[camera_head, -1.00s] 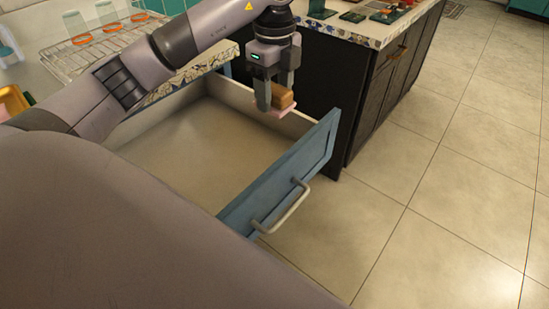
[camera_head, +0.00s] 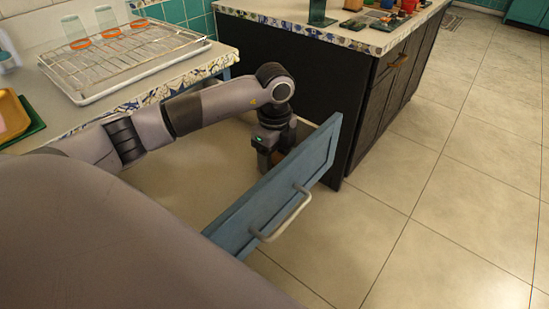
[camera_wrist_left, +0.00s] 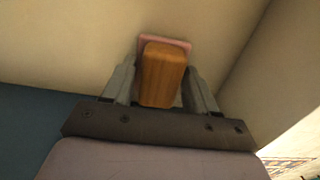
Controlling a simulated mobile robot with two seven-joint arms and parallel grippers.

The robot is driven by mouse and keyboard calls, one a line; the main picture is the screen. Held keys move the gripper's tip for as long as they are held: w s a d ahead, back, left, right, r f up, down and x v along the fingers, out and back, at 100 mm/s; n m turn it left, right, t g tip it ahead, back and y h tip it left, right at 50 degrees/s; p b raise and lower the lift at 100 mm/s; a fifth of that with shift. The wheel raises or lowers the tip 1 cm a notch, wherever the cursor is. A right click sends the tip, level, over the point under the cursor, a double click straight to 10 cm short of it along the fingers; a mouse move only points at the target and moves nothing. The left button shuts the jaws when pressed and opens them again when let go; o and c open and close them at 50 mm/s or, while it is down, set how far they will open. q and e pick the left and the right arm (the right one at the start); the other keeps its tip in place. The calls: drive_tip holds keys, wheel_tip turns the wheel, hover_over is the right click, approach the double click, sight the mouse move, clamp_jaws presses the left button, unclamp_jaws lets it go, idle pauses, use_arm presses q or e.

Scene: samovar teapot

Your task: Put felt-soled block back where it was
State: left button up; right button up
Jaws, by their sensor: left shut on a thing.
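The felt-soled block (camera_wrist_left: 163,76) is a wooden block with a pink sole. In the left wrist view it sits between the two fingers of my left gripper (camera_wrist_left: 160,88), which is shut on it. In the head view my left gripper (camera_head: 268,160) is down inside the open drawer, close behind the blue drawer front (camera_head: 275,190). I cannot tell whether the block touches the floor. My right gripper is not in view.
A wire rack on a tray (camera_head: 130,62) with glasses stands on the left counter. A dark cabinet (camera_head: 300,75) stands just beyond the drawer. The drawer handle (camera_head: 285,215) juts out over open tiled floor (camera_head: 420,230).

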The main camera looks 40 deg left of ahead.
sight(275, 156)
use_arm(q)
drive_tip(key=shift+f, duration=0.15)
drive_tip(key=o, duration=0.9)
drive_tip(key=shift+o, duration=0.2)
wheel_tip(275, 156, up, 12)
drive_tip(key=p, duration=0.2)
drive_tip(key=shift+r, duration=0.25)
